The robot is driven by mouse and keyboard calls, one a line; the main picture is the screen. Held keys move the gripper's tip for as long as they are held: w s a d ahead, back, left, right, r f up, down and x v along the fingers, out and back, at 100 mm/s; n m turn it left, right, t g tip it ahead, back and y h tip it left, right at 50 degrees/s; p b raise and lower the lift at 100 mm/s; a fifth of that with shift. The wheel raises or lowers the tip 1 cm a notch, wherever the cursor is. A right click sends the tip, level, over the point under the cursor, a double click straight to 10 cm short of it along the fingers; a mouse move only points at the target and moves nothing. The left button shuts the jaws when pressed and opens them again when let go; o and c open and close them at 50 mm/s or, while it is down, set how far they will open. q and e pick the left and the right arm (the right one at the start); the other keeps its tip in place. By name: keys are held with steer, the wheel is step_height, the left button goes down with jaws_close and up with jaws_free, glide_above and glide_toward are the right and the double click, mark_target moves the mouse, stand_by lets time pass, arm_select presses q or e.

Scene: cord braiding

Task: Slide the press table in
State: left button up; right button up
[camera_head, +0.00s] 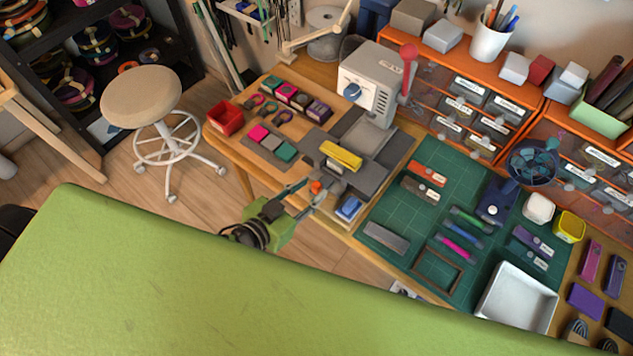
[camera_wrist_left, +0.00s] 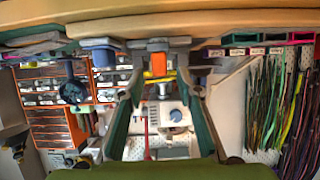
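The press (camera_head: 372,82) is a grey machine with a blue knob and a red lever, at the back of the wooden bench. Its table (camera_head: 370,180) is a grey plate in front of it, with a yellow bar (camera_head: 341,156) on it. An orange tab (camera_head: 315,187) sits at the table's front side; it also shows in the left wrist view (camera_wrist_left: 158,64). My left gripper (camera_head: 306,190) is at this tab. Its fingers are apart, one on each side of the tab, with gaps visible in the wrist view. My right gripper is not in view.
A blue block (camera_head: 348,207) lies right of the gripper, near the bench edge. A red box (camera_head: 226,118) and coloured pieces lie on the left. A green cutting mat (camera_head: 385,211) with tools lies right. A stool (camera_head: 141,96) stands on the floor.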

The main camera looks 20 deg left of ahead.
mark_target(314, 187)
arm_select(q)
steer(key=shift+x, duration=1.75)
jaws_close()
